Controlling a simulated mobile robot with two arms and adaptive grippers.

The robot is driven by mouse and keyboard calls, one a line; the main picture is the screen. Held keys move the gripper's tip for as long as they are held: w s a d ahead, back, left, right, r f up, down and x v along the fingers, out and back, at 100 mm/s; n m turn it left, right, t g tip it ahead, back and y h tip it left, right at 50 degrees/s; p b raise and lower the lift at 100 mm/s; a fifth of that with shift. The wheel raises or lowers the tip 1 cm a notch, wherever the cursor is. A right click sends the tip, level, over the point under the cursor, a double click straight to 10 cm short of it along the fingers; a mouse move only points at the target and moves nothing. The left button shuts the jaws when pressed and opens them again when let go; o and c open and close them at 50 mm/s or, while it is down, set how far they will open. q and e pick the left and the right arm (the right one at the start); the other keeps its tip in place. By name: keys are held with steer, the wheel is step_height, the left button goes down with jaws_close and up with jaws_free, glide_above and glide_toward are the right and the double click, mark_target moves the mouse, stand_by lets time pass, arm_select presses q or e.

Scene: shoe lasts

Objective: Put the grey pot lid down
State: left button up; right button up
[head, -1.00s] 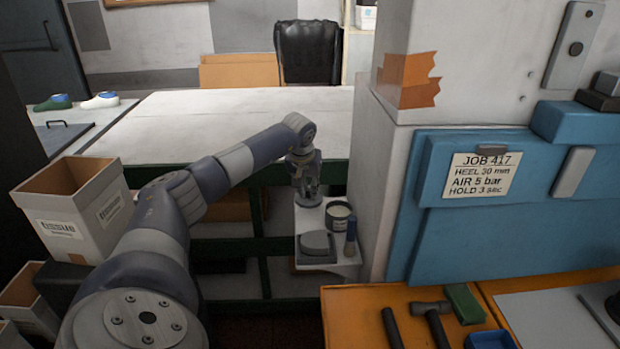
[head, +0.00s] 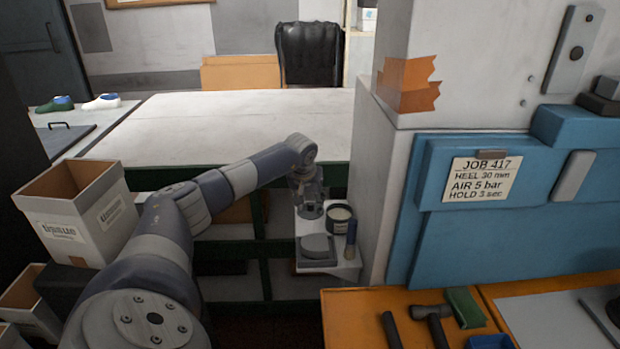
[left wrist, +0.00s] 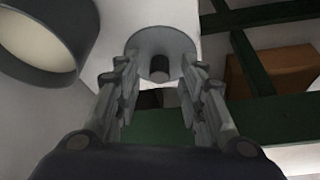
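The grey pot lid (left wrist: 160,40) is a round disc with a dark knob, seen in the left wrist view between my fingertips. In the head view the lid (head: 311,212) is low over the small white shelf, left of the pot. My left gripper (head: 307,196) is right above it. In the left wrist view the gripper's fingers (left wrist: 160,72) stand apart on both sides of the knob, with gaps. The dark grey pot (head: 340,218) is open, with cream contents; it also shows in the left wrist view (left wrist: 75,50). My right gripper is out of view.
A white pillar (head: 385,180) stands close on the right. A large pale table (head: 230,125) lies behind.

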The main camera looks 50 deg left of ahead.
arm_select(q)
steer(key=shift+r, duration=0.25)
steer(key=shift+s+r, duration=0.1)
steer(key=shift+r, duration=0.2)
steer(key=b+v, duration=0.1)
steer(key=v, duration=1)
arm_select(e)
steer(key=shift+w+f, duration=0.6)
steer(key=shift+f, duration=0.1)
arm_select(q)
steer(key=shift+r, duration=0.15)
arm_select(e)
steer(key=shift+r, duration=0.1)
